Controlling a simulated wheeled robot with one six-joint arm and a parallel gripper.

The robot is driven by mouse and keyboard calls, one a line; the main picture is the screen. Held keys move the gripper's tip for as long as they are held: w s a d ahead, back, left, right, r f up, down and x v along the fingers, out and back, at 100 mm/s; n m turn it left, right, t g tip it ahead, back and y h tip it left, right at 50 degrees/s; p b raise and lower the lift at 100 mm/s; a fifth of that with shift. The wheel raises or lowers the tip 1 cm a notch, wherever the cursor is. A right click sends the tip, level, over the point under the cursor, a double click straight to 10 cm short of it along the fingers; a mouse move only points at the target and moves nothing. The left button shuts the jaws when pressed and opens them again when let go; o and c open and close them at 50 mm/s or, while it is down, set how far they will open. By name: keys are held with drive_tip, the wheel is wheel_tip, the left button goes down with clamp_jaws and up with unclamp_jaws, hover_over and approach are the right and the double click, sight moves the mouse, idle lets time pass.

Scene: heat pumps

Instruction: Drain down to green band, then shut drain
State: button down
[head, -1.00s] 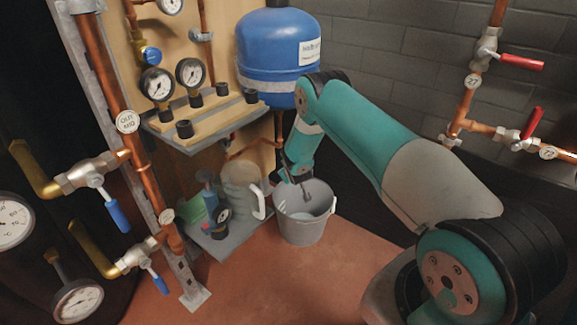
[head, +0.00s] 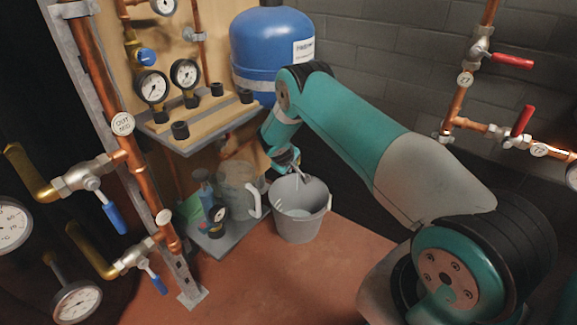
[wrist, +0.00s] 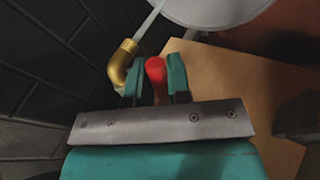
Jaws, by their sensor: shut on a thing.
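My gripper (wrist: 160,82) is shut on a short red handle (wrist: 156,72) in the wrist view, with a teal finger on each side. A brass elbow spout (wrist: 122,66) sits just left of the fingers, and a pale stream (wrist: 150,20) runs from its mouth toward a pale round vessel at the frame's top. In the head view my gripper (head: 288,160) is above the grey bucket (head: 298,222), and the drain valve is hidden behind my arm. Two dial gauges (head: 152,87) (head: 185,73) stand on the shelf; their green band and exact readings are too small to tell.
A blue vessel (head: 265,50) hangs behind my arm. A low grey shelf with a clear jug (head: 238,188), spray bottle and small gauge (head: 217,214) is left of the bucket. Blue-handled valves (head: 113,218) are at left, red-handled ones (head: 512,60) at right. Front floor is clear.

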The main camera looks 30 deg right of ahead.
drive_tip(key=shift+s+f, duration=0.1)
drive_tip(key=c, duration=1.1)
unclamp_jaws()
drive_tip(key=shift+d, duration=0.1)
